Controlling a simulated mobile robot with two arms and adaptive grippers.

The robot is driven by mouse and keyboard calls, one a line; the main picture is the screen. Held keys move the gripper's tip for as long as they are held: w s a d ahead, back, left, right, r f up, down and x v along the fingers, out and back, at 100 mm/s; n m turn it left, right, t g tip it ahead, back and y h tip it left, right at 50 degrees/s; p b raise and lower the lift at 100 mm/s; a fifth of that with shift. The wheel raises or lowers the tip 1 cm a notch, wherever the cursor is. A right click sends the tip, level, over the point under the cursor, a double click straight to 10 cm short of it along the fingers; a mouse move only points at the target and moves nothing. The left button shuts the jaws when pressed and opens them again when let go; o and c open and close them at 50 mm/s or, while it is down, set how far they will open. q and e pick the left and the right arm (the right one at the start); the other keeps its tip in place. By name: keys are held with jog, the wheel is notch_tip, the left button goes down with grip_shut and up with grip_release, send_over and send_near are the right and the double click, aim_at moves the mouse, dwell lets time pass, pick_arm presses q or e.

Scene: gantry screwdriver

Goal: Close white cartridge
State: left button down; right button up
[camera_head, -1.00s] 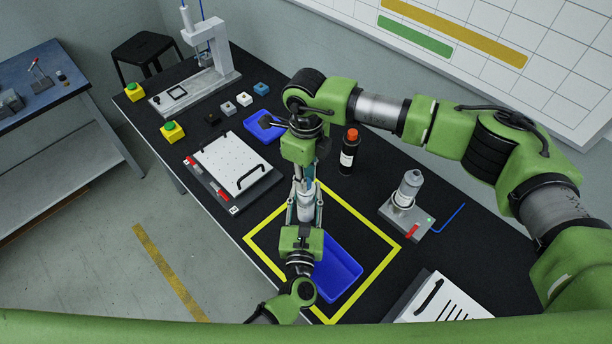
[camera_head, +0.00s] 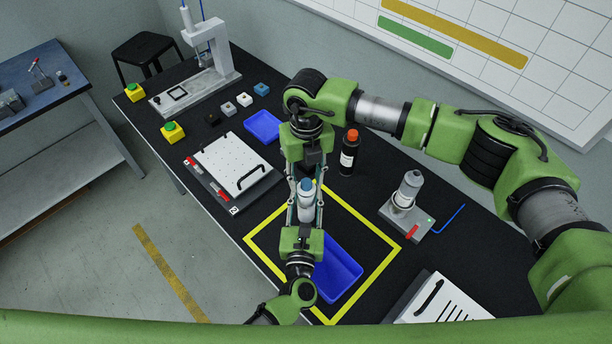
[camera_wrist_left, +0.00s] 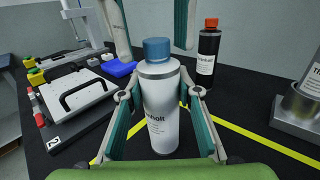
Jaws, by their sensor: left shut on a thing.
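The white cartridge (camera_head: 306,206) is an upright white bottle, held above the table area framed in yellow. It fills the middle of the left wrist view (camera_wrist_left: 161,110). A blue cap (camera_wrist_left: 157,49) sits on its top and also shows in the head view (camera_head: 306,184). My left gripper (camera_head: 305,213) is shut on the cartridge body, with one finger on each side. My right gripper (camera_head: 306,172) is above the cap. Its two fingers are spread either side of the cap's top in the left wrist view (camera_wrist_left: 152,40), with visible gaps.
A blue tray (camera_head: 338,272) lies inside the yellow frame, partly behind my left gripper. A black bottle with an orange cap (camera_head: 349,153) stands behind to the right. A grey container in a metal fixture (camera_head: 407,192) is farther right. A white board with a handle (camera_head: 232,165) lies left.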

jog(key=shift+r, duration=2.25)
jog(key=shift+c, duration=0.3)
jog(key=n, duration=0.2)
jog(key=r+n, duration=0.1)
jog(key=n, duration=0.3)
jog(key=r+n, duration=0.1)
jog(key=shift+n, duration=0.4)
jog(key=n, duration=0.3)
jog(key=r+n, duration=0.1)
jog(key=n, duration=0.2)
jog(key=shift+r, duration=0.2)
jog(key=shift+f, duration=4)
jog(key=shift+c, duration=0.4)
